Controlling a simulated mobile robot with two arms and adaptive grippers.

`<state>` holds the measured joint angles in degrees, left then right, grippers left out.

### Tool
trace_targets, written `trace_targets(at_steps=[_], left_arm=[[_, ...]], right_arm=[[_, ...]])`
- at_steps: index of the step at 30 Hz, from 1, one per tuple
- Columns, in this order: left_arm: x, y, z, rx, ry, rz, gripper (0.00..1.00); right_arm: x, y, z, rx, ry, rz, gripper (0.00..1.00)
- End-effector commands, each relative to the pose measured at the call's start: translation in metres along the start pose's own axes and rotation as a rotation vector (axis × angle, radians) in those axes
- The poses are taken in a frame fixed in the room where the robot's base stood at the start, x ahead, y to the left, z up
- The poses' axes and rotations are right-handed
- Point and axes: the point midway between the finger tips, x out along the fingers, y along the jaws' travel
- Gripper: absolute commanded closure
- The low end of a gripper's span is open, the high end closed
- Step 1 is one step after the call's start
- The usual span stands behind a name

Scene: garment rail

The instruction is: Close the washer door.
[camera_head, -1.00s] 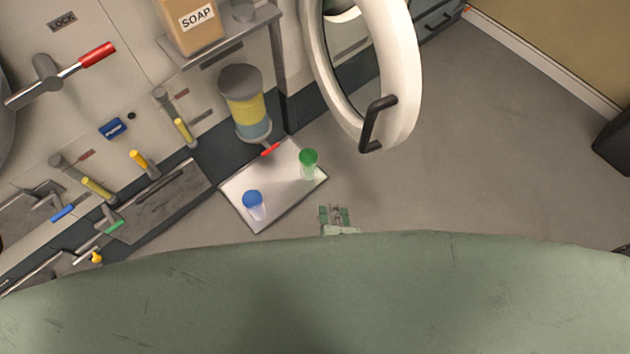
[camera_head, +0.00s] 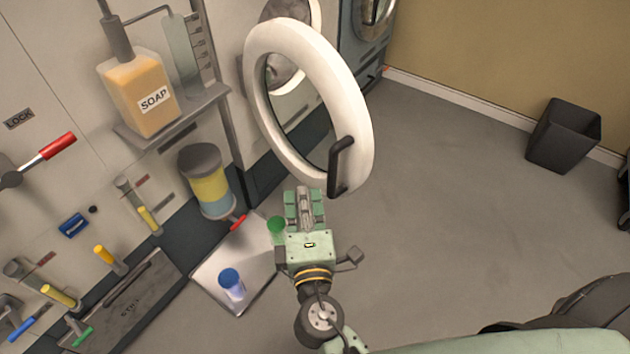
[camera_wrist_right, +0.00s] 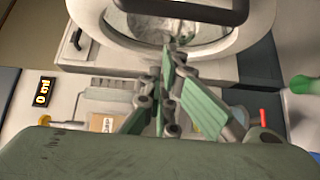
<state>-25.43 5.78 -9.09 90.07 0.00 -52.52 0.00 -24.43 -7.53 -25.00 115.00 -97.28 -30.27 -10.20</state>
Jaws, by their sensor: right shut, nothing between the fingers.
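My right gripper (camera_head: 303,192) is shut and empty, just below the door's lower rim and left of the handle's lower end. I cannot tell whether it touches the door. In the right wrist view the door rim (camera_wrist_right: 258,20) and handle (camera_wrist_right: 195,10) lie beyond the fingers (camera_wrist_right: 172,62). My left gripper is not in view.
A soap bottle (camera_head: 140,95) stands on a grey shelf (camera_head: 175,128) at left. A yellow-blue canister (camera_head: 207,185) hangs below, above a white tray (camera_head: 212,268) with a blue-capped (camera_head: 231,283) and a green-capped bottle (camera_head: 276,226). A black bin (camera_head: 563,137) stands far right. The floor right of the door is clear.

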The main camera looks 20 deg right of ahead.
Motion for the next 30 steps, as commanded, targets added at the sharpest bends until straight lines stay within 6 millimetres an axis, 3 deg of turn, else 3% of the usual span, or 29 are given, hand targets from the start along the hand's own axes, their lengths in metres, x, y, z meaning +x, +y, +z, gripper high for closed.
trace_targets(at_steps=[3,10,30], left_arm=[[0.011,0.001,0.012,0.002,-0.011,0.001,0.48],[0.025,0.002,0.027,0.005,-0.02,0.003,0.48],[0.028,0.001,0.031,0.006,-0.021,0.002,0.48]], right_arm=[[0.015,0.002,0.011,-0.002,0.0,0.001,1.0],[0.029,0.001,0.025,0.0,0.001,0.0,1.0],[0.032,-0.001,0.038,-0.002,0.01,0.0,1.0]])
